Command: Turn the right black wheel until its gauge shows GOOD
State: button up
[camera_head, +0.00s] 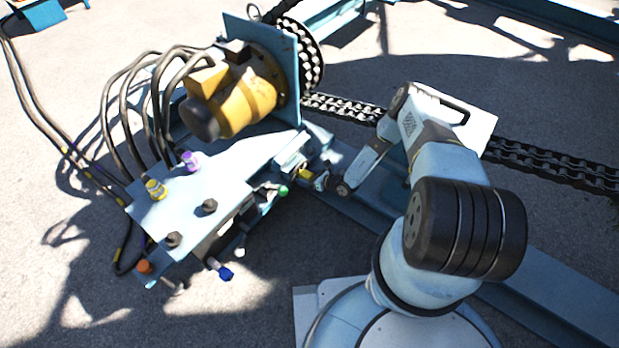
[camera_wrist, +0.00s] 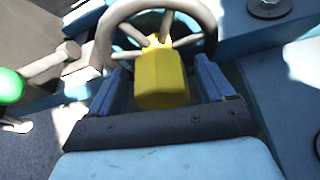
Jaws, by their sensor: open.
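Two small black knobs or wheels stand on the blue control panel in the head view, the right one (camera_head: 209,206) and the left one (camera_head: 174,240). No gauge face can be read. My gripper (camera_head: 325,182) is at the panel's right end, apart from both. In the wrist view, my gripper's blue jaws (camera_wrist: 164,85) are open, one on each side of a yellow block (camera_wrist: 163,80). A grey-brown spoked handwheel (camera_wrist: 203,18) arches above this block. I cannot tell whether the jaws touch either.
Yellow (camera_head: 156,189), purple (camera_head: 190,161), orange (camera_head: 144,267), blue (camera_head: 225,274) and green (camera_head: 283,191) knobs surround the panel. A yellow motor (camera_head: 240,100) stands behind it. Black hoses (camera_head: 112,130) hang left. A chain (camera_head: 545,162) runs right.

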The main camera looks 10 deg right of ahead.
jog(key=v, duration=1.3)
jog(key=shift+s+d+r, duration=0.15)
jog(key=shift+s+d, duration=0.05)
jog(key=shift+d, duration=0.1)
dwell(0.8)
